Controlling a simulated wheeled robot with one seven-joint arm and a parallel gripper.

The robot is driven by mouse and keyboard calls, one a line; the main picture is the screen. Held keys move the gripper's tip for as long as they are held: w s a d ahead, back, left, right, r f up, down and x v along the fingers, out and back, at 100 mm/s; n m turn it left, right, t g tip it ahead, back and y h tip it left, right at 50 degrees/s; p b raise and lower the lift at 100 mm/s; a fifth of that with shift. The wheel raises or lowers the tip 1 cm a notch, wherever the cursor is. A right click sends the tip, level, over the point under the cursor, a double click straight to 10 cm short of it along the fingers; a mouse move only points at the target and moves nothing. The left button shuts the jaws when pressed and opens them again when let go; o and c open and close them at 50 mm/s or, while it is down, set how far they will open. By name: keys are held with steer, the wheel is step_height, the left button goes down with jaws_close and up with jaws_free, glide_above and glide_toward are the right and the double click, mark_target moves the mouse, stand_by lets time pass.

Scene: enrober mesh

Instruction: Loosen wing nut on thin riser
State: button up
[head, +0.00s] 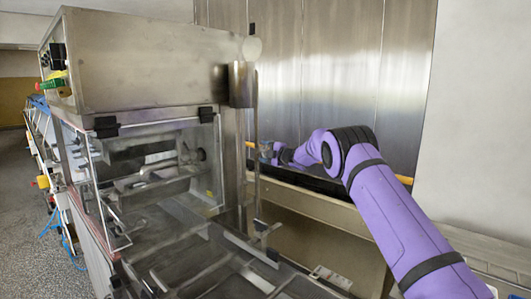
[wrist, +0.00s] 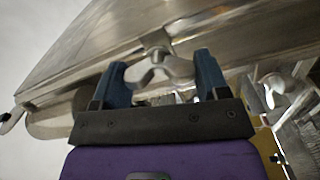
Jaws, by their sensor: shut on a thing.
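The wing nut (wrist: 158,66) is a pale metal piece with two wings, seen in the wrist view on a short stud under a steel edge. My gripper (wrist: 161,78) has its two blue fingers on either side of the wings and is shut on them. In the head view my gripper (head: 268,151) reaches from the right to the thin riser (head: 257,130), a slim upright metal rod beside the machine's housing. The wing nut is too small or hidden to make out in the head view.
The steel machine housing (head: 150,60) with a clear guard (head: 150,165) fills the left. A mesh conveyor bed (head: 205,260) runs below. A steel wall (head: 330,80) stands behind. In the wrist view, metal parts (wrist: 280,90) crowd the right side.

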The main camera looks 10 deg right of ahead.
steer(key=shift+f+n, duration=0.15)
steer(key=shift+n, duration=1.05)
steer(key=o, duration=0.9)
steer(key=shift+o, duration=0.2)
steer(key=v, duration=1.1)
